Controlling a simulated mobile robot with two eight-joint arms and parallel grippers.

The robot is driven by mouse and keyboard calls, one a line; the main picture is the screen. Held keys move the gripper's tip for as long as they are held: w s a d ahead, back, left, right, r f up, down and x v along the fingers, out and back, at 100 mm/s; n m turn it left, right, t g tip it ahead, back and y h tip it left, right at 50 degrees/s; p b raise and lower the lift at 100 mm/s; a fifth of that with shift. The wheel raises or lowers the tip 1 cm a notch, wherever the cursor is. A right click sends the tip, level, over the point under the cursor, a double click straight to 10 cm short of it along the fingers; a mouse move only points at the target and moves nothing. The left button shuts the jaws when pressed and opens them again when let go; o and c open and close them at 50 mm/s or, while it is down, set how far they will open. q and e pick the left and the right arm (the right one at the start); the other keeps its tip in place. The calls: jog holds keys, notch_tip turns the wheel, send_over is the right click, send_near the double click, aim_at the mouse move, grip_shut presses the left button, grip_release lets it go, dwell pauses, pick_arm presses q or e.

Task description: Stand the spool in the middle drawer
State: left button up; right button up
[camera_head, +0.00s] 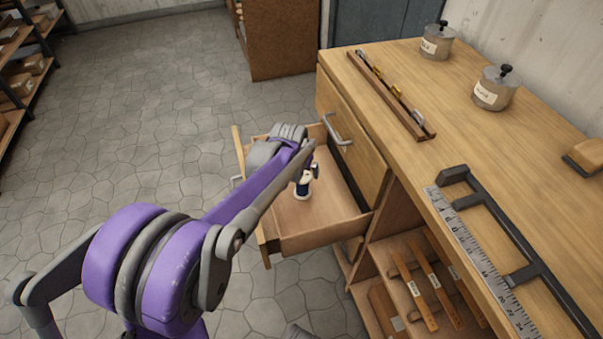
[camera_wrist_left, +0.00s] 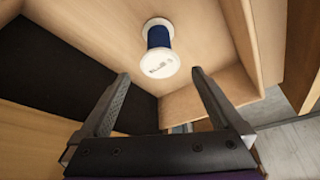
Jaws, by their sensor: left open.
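A spool with white ends and dark blue thread (camera_head: 302,189) appears to stand upright on the floor of the pulled-out drawer (camera_head: 338,232). In the left wrist view the spool (camera_wrist_left: 159,40) shows its labelled white end facing the camera, and its other end rests on the drawer floor. My left gripper (camera_head: 311,166) is over the drawer, close to the spool. In the left wrist view its fingers (camera_wrist_left: 161,74) are spread wide, with nothing held between them, and the spool is ahead of the tips. My right gripper is not in view.
A closed drawer front with a metal handle (camera_head: 338,131) is above the open drawer. The worktop (camera_head: 440,115) holds two lidded jars, a wooden rack (camera_head: 390,92), a ruler and a dark bar. Wooden tools lie in the shelf below. The stone floor at left is clear.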

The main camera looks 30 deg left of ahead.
pick_arm(q)
jog(key=shift+m+h, duration=0.3)
jog(key=shift+m, duration=0.6)
jog(key=s+d+r, duration=0.1)
jog(key=s+d, duration=0.2)
jog(key=s, duration=0.2)
jog(key=s+d+r, duration=0.2)
jog(key=s+d, duration=0.1)
jog(key=s, duration=0.2)
jog(key=s+d+r, duration=0.1)
jog(key=s+d, duration=0.3)
jog(key=s, duration=0.1)
jog(key=shift+r+p, duration=0.35)
jog(key=shift+r, duration=0.05)
jog(key=s+d+f, duration=0.2)
jog(key=s, duration=0.4)
jog(key=s+d+f+m, duration=0.1)
jog(key=s+d, duration=0.1)
jog(key=s, duration=0.4)
jog(key=shift+s+d+f+h, duration=0.3)
jog(key=shift+f, duration=0.1)
jog(key=shift+a, duration=0.1)
